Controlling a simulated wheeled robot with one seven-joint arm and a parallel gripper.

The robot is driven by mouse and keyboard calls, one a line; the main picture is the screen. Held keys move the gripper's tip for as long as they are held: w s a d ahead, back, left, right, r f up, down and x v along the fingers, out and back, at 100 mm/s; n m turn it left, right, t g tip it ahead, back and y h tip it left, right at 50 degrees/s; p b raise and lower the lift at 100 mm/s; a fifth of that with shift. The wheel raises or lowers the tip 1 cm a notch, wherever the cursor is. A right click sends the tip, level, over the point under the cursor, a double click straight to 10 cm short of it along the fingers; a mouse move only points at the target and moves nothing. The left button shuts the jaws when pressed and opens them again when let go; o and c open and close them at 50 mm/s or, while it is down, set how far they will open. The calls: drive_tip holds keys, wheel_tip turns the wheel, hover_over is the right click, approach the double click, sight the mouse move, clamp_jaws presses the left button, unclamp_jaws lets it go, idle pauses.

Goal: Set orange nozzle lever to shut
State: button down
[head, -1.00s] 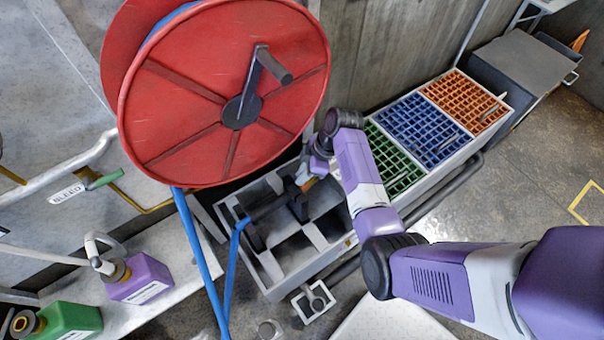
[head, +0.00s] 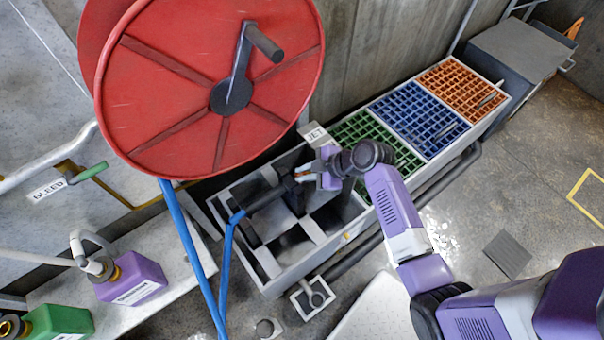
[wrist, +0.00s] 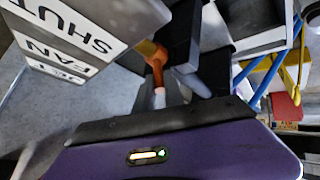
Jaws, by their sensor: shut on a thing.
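The orange nozzle lever (head: 303,174) is at the right end of the dark nozzle (head: 268,197), above the grey crate. In the wrist view the lever (wrist: 155,62) runs from the dark nozzle body down towards my purple gripper body, with a pale tip. My gripper (head: 312,176) is at the lever and shut on it; the fingers are partly hidden in both views. A sign plate (wrist: 78,32) beside the lever reads SHUT, FAN and JET. The lever's exact setting cannot be told.
The big red hose reel (head: 205,90) stands at the left, with a blue hose (head: 190,250) running down from it. Green, blue and orange grids (head: 418,110) lie right of the nozzle. Purple and green jugs (head: 132,278) stand at lower left. Open floor lies at right.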

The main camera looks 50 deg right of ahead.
drive_tip(key=shift+s+f, duration=0.15)
drive_tip(key=shift+s, duration=0.05)
idle(0.3)
drive_tip(key=c, duration=1.4)
unclamp_jaws()
drive_tip(key=shift+c, duration=0.2)
